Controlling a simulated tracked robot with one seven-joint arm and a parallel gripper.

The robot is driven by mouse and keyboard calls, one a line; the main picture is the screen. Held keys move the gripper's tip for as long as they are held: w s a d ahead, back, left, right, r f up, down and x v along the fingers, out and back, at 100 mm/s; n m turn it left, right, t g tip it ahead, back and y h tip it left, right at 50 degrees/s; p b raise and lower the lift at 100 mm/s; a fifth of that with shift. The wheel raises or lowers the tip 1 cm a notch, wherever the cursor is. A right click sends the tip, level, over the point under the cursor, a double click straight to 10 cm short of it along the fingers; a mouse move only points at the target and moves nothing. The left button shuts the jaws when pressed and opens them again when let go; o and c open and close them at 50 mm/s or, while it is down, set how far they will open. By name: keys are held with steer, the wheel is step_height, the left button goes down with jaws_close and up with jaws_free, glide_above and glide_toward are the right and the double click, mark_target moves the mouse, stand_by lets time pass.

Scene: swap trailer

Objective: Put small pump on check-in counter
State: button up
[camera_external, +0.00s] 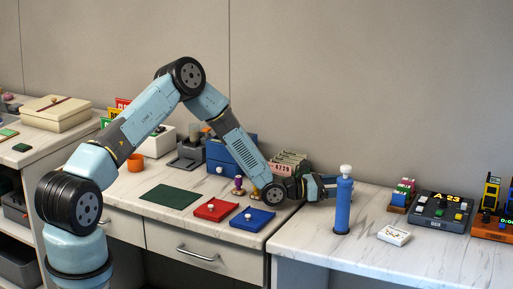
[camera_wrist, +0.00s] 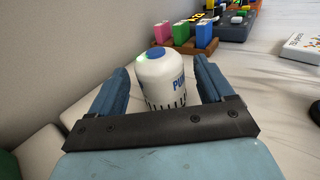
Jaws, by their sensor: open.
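In the wrist view a white cylinder (camera_wrist: 161,78) with a blue top, dark marks near its base and lettering starting "PU" stands upright between my fingers, with gaps beside it. In the external view a tall blue cylinder (camera_external: 342,210) with a white top stands upright at the right counter's left end. I cannot tell if they are the same thing. My gripper (camera_external: 327,187) is open and level, low over this counter (camera_external: 345,254), its tip at the blue cylinder, which partly hides it. A pale counter (camera_external: 129,187) with drawers adjoins on the left; no label shows which is check-in.
Coloured blocks (camera_external: 402,195), a white card box (camera_external: 394,235) and a dark console (camera_external: 440,211) stand to the right. A red pad (camera_external: 215,209), a blue pad (camera_external: 252,219) and a green mat (camera_external: 170,196) lie on the left counter. The right counter's front is clear.

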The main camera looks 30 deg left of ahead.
steer(key=v, duration=1.2)
steer(key=s+a+r+m+g+y, duration=0.15)
steer(key=s+r+m+g, duration=0.35)
steer(key=s+r+m, duration=0.55)
steer(key=s+a+r+m+g, duration=0.2)
steer(key=s+r+m+g, duration=0.5)
steer(key=r, duration=0.6)
steer(key=s+a+r+m+t+y, duration=0.2)
steer(key=s+a+r+y, duration=0.2)
steer(key=s+a, duration=0.4)
steer(key=s+a+r+m+t+y, duration=0.2)
steer(key=s+a+r+m+y, duration=0.1)
steer(key=s+a, duration=0.6)
steer(key=s+a+r+m+t+y, duration=0.2)
steer(key=s+a+r+y, duration=0.3)
steer(key=s+a, duration=0.3)
steer(key=s+t+y, duration=0.1)
steer(key=s, duration=0.1)
steer(key=shift+s+a, duration=0.4)
